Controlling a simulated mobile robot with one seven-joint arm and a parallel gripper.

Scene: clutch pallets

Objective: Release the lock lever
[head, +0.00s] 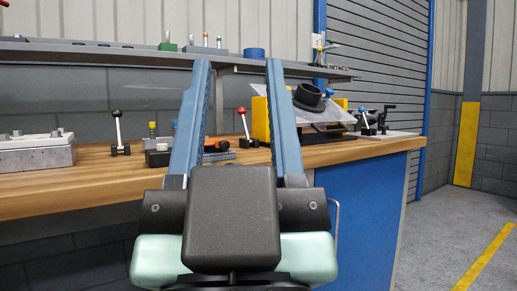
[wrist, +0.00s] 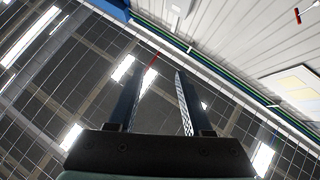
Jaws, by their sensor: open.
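Several levers show on the wooden bench in the head view; I cannot tell which is the lock lever. One has a black knob (head: 116,113) on a silver rod and stands nearly upright at the left. One has a red knob (head: 241,110) and shows between my fingers, farther back. One with a blue knob (head: 362,110) stands at the right end. My gripper (head: 238,65) is open and empty, its two blue fingers apart and pointing up in front of the bench. In the wrist view my gripper (wrist: 158,73) has only ceiling and wall behind it.
The wooden bench (head: 95,180) spans the left and middle. A grey metal block (head: 36,155) lies at its left. A tilted plate with a black ring (head: 308,96) stands right of my fingers. A shelf (head: 120,56) runs above. Open floor (head: 470,215) lies at the right.

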